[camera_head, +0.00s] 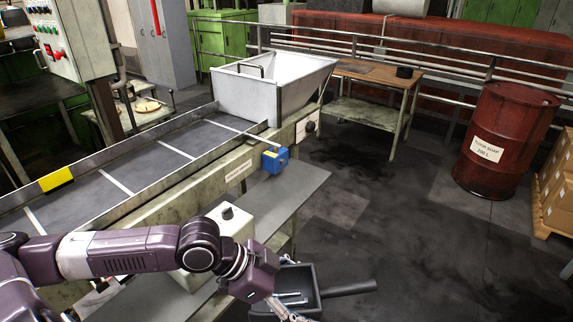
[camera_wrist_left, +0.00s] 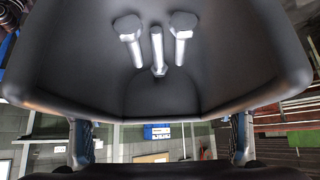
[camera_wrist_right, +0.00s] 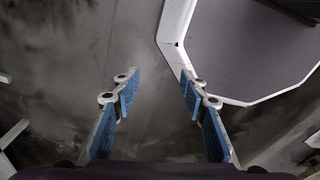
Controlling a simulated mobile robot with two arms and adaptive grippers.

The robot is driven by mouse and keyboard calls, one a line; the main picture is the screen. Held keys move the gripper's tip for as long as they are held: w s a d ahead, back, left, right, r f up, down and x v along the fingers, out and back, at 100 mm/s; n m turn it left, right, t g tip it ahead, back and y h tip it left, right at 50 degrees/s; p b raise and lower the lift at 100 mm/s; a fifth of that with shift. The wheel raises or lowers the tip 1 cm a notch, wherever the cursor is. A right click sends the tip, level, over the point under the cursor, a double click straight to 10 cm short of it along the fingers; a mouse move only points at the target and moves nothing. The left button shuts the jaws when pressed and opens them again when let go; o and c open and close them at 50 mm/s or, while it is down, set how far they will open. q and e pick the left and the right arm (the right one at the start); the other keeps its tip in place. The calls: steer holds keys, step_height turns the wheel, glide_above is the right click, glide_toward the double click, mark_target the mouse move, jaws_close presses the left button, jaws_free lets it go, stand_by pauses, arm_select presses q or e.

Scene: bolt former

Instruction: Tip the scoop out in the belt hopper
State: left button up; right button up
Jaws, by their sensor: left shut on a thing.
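My left gripper (camera_head: 284,306) is shut on the black scoop (camera_head: 314,303), low at the bottom of the head view beside the conveyor's side. The scoop's handle (camera_head: 350,288) points right. In the left wrist view three silver bolts (camera_wrist_left: 157,48) lie inside the scoop (camera_wrist_left: 60,60). The pale grey belt hopper (camera_head: 295,85), with an open top, stands at the belt's far end, farther off and above the scoop in the picture. My right gripper (camera_wrist_right: 157,88) is open with nothing between its blue-padded fingers; it is out of the head view.
The conveyor belt (camera_head: 140,165) runs from lower left to the hopper. A blue box (camera_head: 274,160) sticks out from its side above a grey shelf (camera_head: 300,190). A wooden table (camera_head: 365,75) stands behind the hopper, a red drum (camera_head: 505,140) at right. Floor between is clear.

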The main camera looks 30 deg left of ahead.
arm_select(q)
steer(key=shift+s+d+r, duration=0.1)
steer(key=shift+s+d, duration=0.15)
steer(key=shift+d, duration=0.45)
steer(key=shift+d+r+m, duration=0.15)
steer(key=shift+d+m, duration=0.25)
steer(key=shift+r, duration=0.15)
